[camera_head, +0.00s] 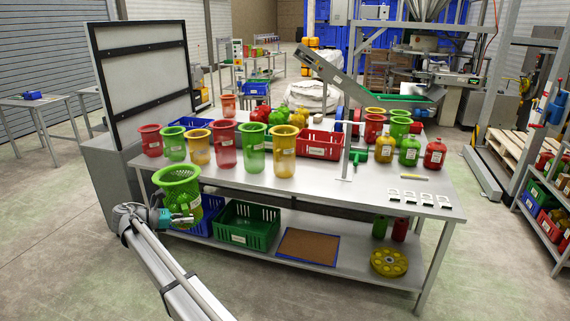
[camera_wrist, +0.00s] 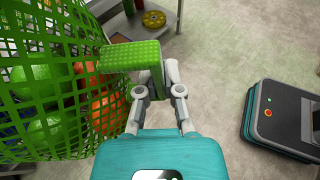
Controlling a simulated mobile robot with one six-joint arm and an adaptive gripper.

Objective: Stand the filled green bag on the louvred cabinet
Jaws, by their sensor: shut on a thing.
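The green bag (camera_head: 183,203) is an open-mesh net with a wide ring-shaped rim, held upright in the air in front of the table's left end. In the wrist view my gripper (camera_wrist: 150,72) closes at a green dotted block beside the net; the exact contact is partly hidden. A grey cabinet (camera_head: 112,180) stands left of the bag; I cannot make out louvres on it.
The metal table (camera_head: 290,183) is crowded with coloured flared containers, filled bags and a red crate (camera_head: 320,144). Its lower shelf holds a green crate (camera_head: 248,228) and a yellow disc (camera_head: 389,262).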

